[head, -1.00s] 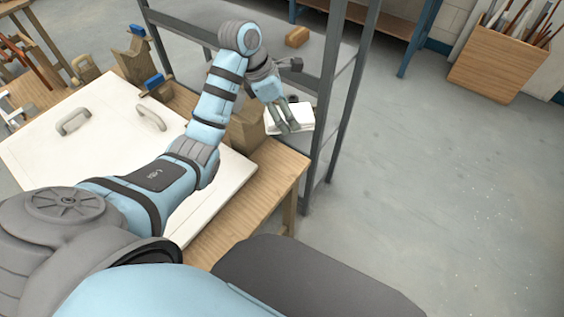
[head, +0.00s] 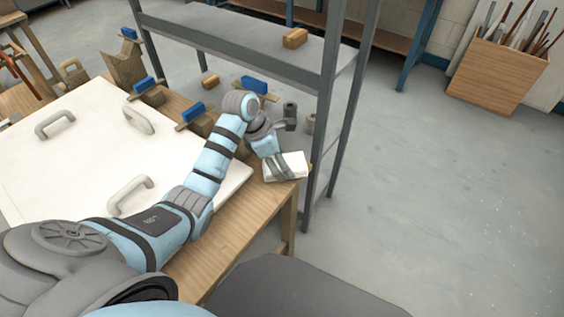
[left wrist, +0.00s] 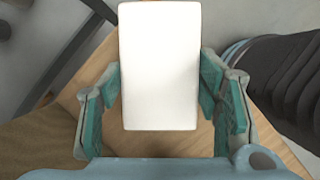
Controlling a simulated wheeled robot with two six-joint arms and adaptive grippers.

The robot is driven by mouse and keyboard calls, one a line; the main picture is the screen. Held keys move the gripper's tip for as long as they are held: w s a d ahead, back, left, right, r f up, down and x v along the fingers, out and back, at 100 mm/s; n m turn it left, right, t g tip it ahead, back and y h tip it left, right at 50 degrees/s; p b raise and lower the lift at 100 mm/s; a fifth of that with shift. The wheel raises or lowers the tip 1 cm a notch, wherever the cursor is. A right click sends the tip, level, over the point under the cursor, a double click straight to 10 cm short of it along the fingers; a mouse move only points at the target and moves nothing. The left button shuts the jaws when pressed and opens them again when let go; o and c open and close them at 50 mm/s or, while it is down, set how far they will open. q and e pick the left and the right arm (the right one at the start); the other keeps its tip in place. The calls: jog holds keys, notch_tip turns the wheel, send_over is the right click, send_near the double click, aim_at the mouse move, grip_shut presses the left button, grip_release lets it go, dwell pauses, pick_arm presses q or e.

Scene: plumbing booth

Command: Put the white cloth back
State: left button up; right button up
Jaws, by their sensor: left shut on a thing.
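The white cloth (head: 291,166) is a folded, flat white block at the right corner of the wooden bench in the head view. My left gripper (head: 279,165) is shut on it. In the left wrist view the cloth (left wrist: 160,65) stands out as a white rectangle between the two teal-padded fingers of my left gripper (left wrist: 162,105). The bench top lies below the cloth; I cannot tell whether the cloth touches it. My right gripper is not in view.
The wooden bench (head: 222,245) carries a large white board (head: 60,165) with grey handles. Blue-topped wooden blocks (head: 190,112) and grey cylinders (head: 290,110) stand along its back. A grey metal rack (head: 325,100) rises behind. Open floor (head: 460,200) lies to the right.

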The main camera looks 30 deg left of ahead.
pick_arm(q)
jog(key=shift+f, duration=0.15)
jog(key=o, duration=1)
jog(key=shift+o, duration=0.2)
jog(key=shift+r, duration=0.2)
jog(key=p+v, duration=0.2)
jog(key=v, duration=1)
jog(key=shift+d, duration=0.1)
